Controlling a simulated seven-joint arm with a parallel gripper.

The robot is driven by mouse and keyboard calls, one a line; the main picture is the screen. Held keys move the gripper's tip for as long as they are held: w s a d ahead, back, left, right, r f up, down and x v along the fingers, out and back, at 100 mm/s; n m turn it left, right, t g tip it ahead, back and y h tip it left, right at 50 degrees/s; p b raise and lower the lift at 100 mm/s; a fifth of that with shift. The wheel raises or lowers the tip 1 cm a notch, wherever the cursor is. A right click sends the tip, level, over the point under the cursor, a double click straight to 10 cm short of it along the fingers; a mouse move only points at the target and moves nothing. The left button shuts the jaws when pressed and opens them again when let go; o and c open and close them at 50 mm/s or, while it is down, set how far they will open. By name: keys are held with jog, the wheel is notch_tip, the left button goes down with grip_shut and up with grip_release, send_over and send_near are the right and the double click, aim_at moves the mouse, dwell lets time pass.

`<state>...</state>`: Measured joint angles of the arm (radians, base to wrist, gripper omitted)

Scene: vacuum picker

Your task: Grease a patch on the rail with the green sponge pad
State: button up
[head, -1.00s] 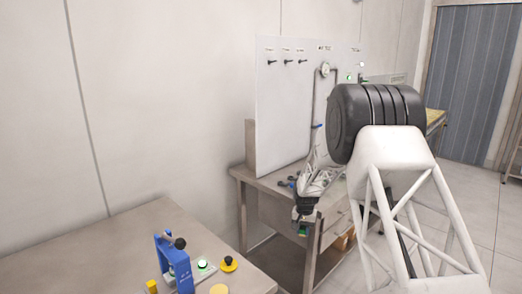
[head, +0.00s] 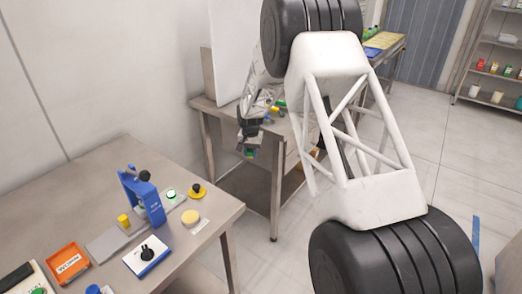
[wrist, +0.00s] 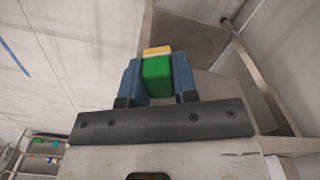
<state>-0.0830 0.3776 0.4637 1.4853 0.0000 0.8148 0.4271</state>
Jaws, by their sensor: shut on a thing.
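The green sponge pad (wrist: 157,78) shows in the wrist view, with a yellow layer at its far end. My gripper (wrist: 158,84) is shut on it, with one blue-grey finger on each side. In the head view my gripper (head: 248,143) hangs in the gap between the near steel table and the farther bench, and the pad (head: 249,153) is a small green spot below it.
The near steel table (head: 75,180) carries a blue clamp frame (head: 148,195), an orange tray (head: 68,263), a white box with a black knob (head: 147,255) and a yellow disc (head: 190,217). A farther bench (head: 212,108) with a white panel stands behind. Shelves (head: 492,70) stand far right.

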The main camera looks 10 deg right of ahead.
jog(key=s+a+r+m, duration=0.1)
jog(key=s+a+r, duration=0.2)
jog(key=a, duration=1.2)
jog(key=s+a+r+m, duration=0.1)
jog(key=s+a+r, duration=0.2)
jog(key=s+a, duration=0.4)
jog(key=s+a+r+m, duration=0.1)
jog(key=s+a+r, duration=0.3)
jog(key=a, duration=1.9)
jog(key=shift+s+a, duration=0.15)
jog(key=shift+s, duration=0.65)
jog(key=s+a+r+m, duration=0.2)
jog(key=s+a, duration=0.5)
jog(key=s, duration=0.4)
jog(key=s+d+m, duration=0.2)
jog(key=s+m, duration=0.1)
jog(key=s, duration=1.4)
jog(key=shift+d+r, duration=0.15)
jog(key=shift+d, duration=0.2)
jog(key=shift+s, duration=0.1)
